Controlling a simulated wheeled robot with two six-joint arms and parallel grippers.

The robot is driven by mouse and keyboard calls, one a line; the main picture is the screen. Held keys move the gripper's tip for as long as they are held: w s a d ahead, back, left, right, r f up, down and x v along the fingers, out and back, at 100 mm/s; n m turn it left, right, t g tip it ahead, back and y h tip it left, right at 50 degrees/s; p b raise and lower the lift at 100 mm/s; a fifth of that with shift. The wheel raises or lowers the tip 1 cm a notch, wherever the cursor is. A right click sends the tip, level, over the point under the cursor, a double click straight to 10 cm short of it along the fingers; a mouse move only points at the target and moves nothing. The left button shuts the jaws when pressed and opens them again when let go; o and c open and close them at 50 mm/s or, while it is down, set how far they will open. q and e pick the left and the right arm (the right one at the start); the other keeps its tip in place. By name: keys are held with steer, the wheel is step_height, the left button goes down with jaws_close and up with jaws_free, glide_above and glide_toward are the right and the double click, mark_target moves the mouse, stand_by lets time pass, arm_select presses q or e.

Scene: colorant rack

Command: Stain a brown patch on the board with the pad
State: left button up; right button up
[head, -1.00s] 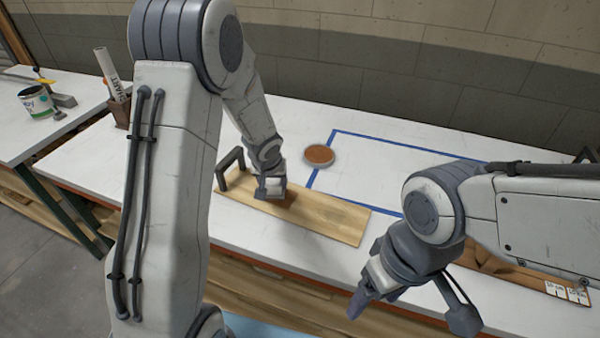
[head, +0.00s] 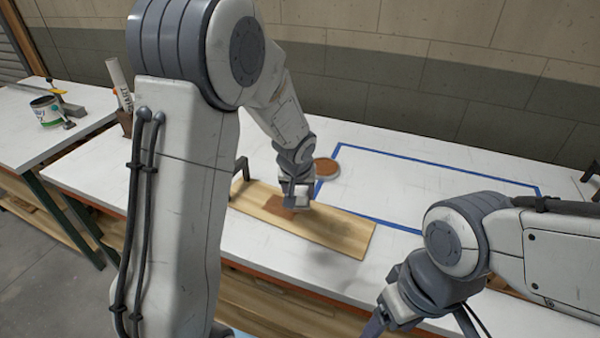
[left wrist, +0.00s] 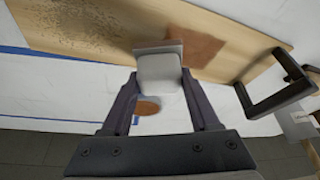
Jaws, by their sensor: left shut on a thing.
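The pale wooden board (head: 340,232) lies on the white table. A brown patch (head: 277,206) shows on it, just left of my left gripper (head: 297,200). In the left wrist view the patch (left wrist: 204,46) is right of the pad. My left gripper is shut on the pad, a light grey block (left wrist: 160,72), close over the board (left wrist: 110,25); I cannot tell if it touches. A round dish of brown stain (head: 327,168) stands behind the board. My right gripper (head: 378,322) is low at the front, partly cut off; its jaws are unclear.
A black bracket (left wrist: 275,90) stands at one end of the board. Blue tape (head: 440,164) outlines a clear area behind and right of it. A paint can (head: 46,110) stands on the left bench. A holder with a rolled chart (head: 120,85) is at the table's left.

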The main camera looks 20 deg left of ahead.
arm_select(q)
steer(key=shift+r+p, duration=1.55)
steer(key=shift+r, duration=0.8)
